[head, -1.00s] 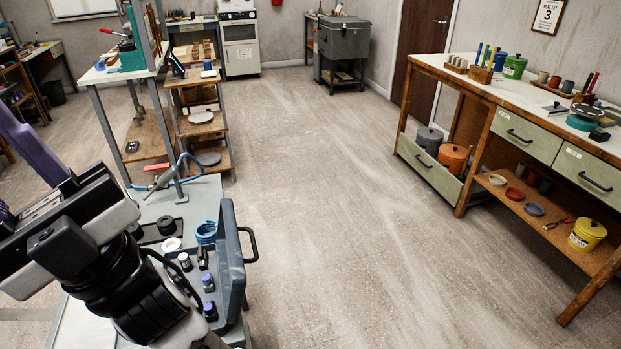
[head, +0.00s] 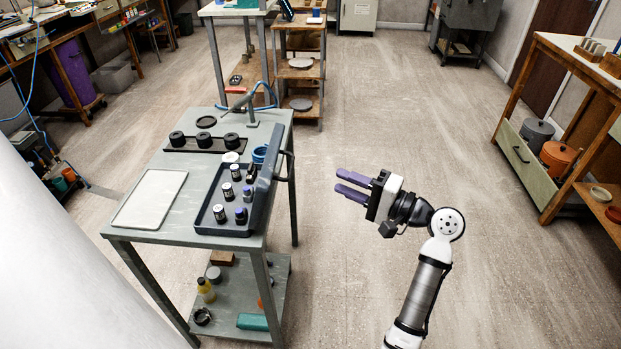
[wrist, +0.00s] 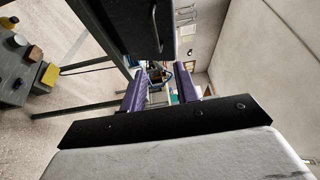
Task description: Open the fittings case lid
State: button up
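The fittings case (head: 208,212) is a dark blue-grey tray on a grey table, with several dark bottle-like fittings standing in it. Its lid (head: 268,172) stands roughly upright along the case's right side, with a dark handle (head: 289,165) on its outer face. My gripper (head: 338,181) is to the right of the lid, over the floor, its purple fingers pointing left at the lid and apart from it. The wrist view shows a gap between the fingers (wrist: 161,88) with nothing held. The lid (wrist: 125,28) and its handle (wrist: 155,28) appear above them there.
The grey table (head: 148,232) also holds a white tray (head: 150,198) and a dark mat with several black round parts (head: 205,140). Its lower shelf (head: 232,300) carries bottles and boxes. Open floor lies right of the table, before a wooden bench (head: 540,95).

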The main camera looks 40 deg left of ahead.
jog(key=s+a+g+p, duration=0.1)
jog(key=s+a+p, duration=0.1)
jog(key=a, duration=0.9)
jog(key=shift+s+a+p, duration=0.3)
jog(key=shift+s+p, duration=0.1)
jog(key=shift+p, duration=0.45)
grip_shut()
